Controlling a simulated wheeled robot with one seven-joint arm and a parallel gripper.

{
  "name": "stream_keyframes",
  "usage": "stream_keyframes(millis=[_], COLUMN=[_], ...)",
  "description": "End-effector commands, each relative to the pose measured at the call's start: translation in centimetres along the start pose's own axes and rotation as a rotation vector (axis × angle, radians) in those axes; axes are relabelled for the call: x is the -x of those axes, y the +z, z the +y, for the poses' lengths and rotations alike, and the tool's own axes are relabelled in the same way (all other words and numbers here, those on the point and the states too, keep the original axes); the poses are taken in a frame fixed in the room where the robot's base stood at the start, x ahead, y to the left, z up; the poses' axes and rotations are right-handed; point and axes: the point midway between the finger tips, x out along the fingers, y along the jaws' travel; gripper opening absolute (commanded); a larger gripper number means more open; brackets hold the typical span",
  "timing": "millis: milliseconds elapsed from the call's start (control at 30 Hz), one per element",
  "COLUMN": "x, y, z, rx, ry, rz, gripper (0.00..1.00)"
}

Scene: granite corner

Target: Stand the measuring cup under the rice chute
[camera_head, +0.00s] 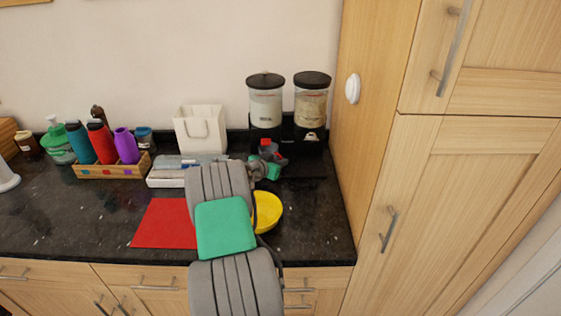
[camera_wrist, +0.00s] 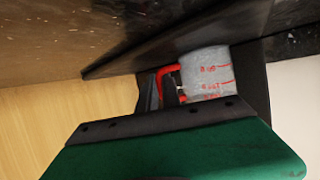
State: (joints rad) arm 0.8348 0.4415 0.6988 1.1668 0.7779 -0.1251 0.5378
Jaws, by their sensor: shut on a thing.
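My gripper (camera_head: 265,166) is at the back of the counter, in front of the dispenser stand. It is shut on the measuring cup, a clear cup (camera_wrist: 207,73) with red markings and a red handle, seen close up in the wrist view. In the head view the cup is mostly hidden by my gripper; only bits of red show. Two dispensers with black lids stand side by side on a black stand (camera_head: 312,160). The left one (camera_head: 265,105) holds white grains, the right one (camera_head: 311,104) beige contents. Their outlets and the cup's exact place under them are not clear.
A tall wooden cabinet (camera_head: 375,130) closes off the right side. A red mat (camera_head: 160,224) and a yellow round item (camera_head: 269,212) lie near the front.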

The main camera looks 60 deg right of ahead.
Motion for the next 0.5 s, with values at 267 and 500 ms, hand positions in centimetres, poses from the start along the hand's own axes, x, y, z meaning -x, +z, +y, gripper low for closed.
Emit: stream_keyframes(millis=[267, 500], x=[-0.10, -0.04], y=[0.41, 0.30], z=[0.01, 0.02], rx=[0.000, 0.001], ry=[0.000, 0.000], rz=[-0.001, -0.001], gripper=[0.09, 0.28])
